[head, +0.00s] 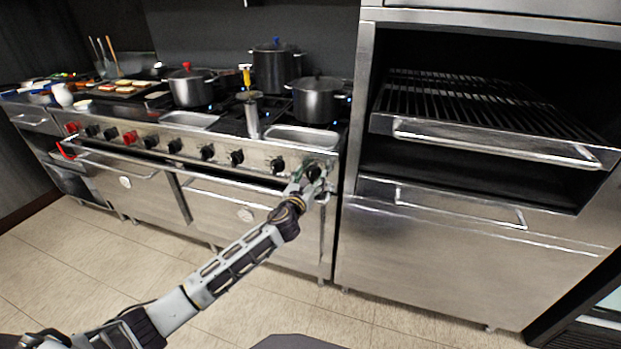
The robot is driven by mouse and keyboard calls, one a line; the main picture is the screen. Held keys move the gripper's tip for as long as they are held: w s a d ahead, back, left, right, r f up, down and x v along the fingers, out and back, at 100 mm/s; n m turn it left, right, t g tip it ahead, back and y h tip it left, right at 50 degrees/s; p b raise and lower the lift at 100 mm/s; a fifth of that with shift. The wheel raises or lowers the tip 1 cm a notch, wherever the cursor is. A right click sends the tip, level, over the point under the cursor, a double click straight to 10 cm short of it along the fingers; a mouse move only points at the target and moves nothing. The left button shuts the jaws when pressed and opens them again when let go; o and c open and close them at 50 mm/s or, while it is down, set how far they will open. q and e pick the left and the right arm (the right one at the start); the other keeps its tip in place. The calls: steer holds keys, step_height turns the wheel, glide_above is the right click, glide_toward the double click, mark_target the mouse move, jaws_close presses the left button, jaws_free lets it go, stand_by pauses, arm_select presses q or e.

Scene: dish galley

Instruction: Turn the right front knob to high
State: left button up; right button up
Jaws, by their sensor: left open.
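The stove (262,150) has a row of knobs along its steel front panel. The rightmost front knob (314,172) is black and sits at the right end of the panel. My left gripper (308,176) is at this knob, with its open fingers around or just in front of it. The fingers partly hide the knob, so I cannot tell its setting or whether they touch it. Another black knob (277,165) is just to the left. My right gripper is not in view.
Pots stand on the stove top, including a lidded pot (316,100) above the right end and a red-topped pot (190,88). An oven door handle (232,196) runs below the knobs. A grill cabinet (480,150) stands to the right. The tiled floor in front is clear.

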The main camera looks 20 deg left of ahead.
arm_select(q)
steer(key=shift+w, duration=0.15)
steer(key=shift+c, duration=0.5)
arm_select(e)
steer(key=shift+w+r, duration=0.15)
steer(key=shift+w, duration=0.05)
arm_select(q)
steer(key=c, duration=0.9)
steer(key=shift+c, duration=0.2)
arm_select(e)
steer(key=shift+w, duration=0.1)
